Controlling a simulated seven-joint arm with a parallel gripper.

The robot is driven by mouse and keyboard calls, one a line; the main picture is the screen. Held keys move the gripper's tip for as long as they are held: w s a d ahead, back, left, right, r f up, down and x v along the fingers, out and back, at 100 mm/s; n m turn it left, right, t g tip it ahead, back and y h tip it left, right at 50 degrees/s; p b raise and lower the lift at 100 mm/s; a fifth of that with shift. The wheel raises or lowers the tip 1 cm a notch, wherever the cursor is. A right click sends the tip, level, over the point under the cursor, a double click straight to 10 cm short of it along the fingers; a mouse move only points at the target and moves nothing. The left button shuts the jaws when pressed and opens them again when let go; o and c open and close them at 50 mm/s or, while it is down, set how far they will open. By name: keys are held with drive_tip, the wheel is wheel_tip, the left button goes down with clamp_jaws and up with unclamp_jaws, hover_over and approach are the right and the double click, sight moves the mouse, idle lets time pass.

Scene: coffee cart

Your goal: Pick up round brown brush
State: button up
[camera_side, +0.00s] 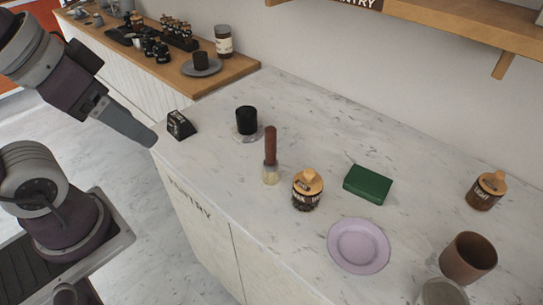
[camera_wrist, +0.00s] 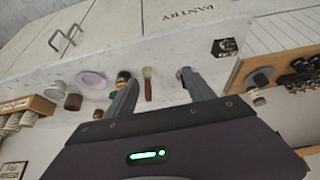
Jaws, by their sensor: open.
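The round brown brush (camera_side: 270,146) stands upright on the marble counter, with its reddish-brown handle up and its pale bristles down. In the wrist view the brush (camera_wrist: 148,88) shows between my two spread fingers, nearer the left one, but well beyond them. My gripper (camera_side: 150,140) is at the counter's left end, to the left of the brush and apart from it. My gripper (camera_wrist: 159,77) is open, with nothing between its fingers.
A jar with a wooden lid (camera_side: 307,190) stands close right of the brush. A black cup (camera_side: 246,120) is behind it and a small black sign (camera_side: 181,125) is near my gripper. A green box (camera_side: 368,184) and lilac plate (camera_side: 358,246) lie farther right.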

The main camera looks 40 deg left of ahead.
drive_tip(key=shift+c, duration=1)
